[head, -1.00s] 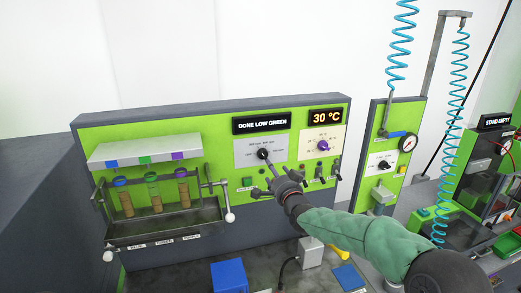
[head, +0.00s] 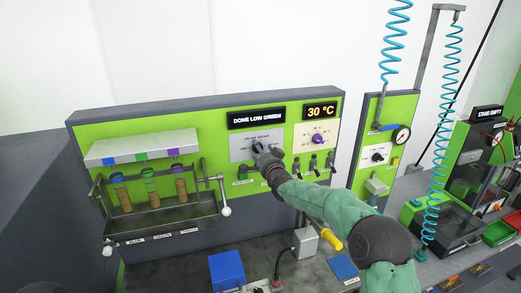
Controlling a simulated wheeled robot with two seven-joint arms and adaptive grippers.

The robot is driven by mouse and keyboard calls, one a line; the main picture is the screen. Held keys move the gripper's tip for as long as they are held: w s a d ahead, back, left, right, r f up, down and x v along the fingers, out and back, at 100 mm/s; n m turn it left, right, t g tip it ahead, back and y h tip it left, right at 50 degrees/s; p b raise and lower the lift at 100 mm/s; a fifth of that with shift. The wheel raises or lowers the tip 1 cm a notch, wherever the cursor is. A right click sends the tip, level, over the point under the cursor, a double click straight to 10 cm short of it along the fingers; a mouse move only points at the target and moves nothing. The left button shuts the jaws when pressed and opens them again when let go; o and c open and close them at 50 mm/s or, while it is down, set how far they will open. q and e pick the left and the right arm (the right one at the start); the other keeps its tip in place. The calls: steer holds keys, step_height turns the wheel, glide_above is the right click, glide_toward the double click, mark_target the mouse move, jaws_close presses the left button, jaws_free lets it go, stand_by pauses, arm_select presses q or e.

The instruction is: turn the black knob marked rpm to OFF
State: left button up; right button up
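The black rpm knob (head: 257,146) sits on a grey plate (head: 238,152) on the green test panel, under the display reading "DONE LOW GREEN" (head: 257,117). My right gripper (head: 263,153) is at the knob, its fingertips over or against its lower right side. The gripper hides part of the knob and of the plate's markings, so I cannot read the knob's setting or tell whether the fingers are closed on it. My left gripper is not in view.
A purple-centred knob (head: 317,139) sits right of the gripper under the "30 °C" display (head: 321,111). Small levers (head: 313,165) lie below it. A rack with several vials (head: 150,190) is at left. A blue box (head: 227,270) and a yellow handle (head: 331,240) are below.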

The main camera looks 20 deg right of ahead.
steer(key=shift+w, duration=0.45)
steer(key=shift+r, duration=0.1)
steer(key=c, duration=1.1)
steer(key=shift+r, duration=0.15)
steer(key=shift+c, duration=0.2)
